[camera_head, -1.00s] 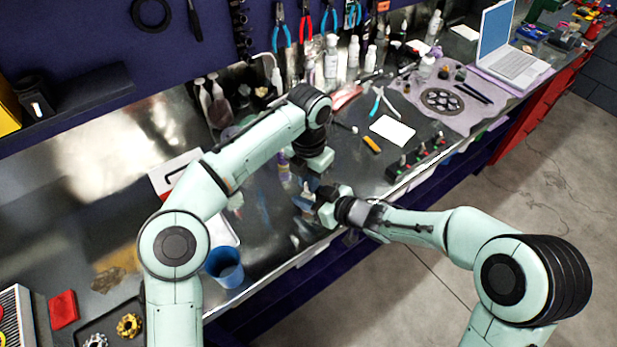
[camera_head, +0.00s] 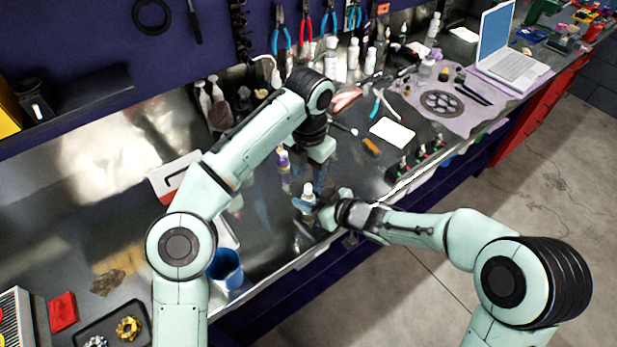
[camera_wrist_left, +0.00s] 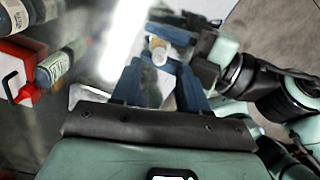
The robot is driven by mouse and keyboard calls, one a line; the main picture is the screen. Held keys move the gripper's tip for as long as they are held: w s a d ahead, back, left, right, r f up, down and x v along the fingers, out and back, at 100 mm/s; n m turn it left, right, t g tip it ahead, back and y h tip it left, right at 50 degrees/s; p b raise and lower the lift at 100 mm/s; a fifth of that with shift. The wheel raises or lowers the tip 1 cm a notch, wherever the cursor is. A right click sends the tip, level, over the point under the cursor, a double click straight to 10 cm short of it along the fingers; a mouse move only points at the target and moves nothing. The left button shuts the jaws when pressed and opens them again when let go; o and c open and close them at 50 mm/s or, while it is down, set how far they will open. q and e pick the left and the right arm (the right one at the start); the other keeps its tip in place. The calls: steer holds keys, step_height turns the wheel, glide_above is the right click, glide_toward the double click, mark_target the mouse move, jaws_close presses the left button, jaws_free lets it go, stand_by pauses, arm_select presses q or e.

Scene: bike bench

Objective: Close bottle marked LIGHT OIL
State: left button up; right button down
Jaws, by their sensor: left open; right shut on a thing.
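A small bottle with a pale top (camera_head: 308,189) stands upright near the bench's front edge; its pale round top also shows in the left wrist view (camera_wrist_left: 158,46). My right gripper (camera_head: 313,203) is shut on this bottle from the right. My left gripper (camera_head: 319,182) is open, just behind and above the bottle. In the left wrist view its blue fingers (camera_wrist_left: 160,82) are apart, with the bottle top beyond them and not gripped. The label is not readable, and I cannot tell whether the top is a cap or a bare neck.
A purple-capped bottle (camera_head: 283,160) stands left of my left gripper. A blue cup (camera_head: 225,268) is at the front left. A row of dark items with red and green tops (camera_head: 420,155) lies right. In the left wrist view a red holder (camera_wrist_left: 14,72) is beside labelled bottles (camera_wrist_left: 52,68).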

arm_select(q)
steer(key=shift+r, duration=0.45)
steer(key=shift+a, duration=0.1)
steer(key=shift+c, duration=0.3)
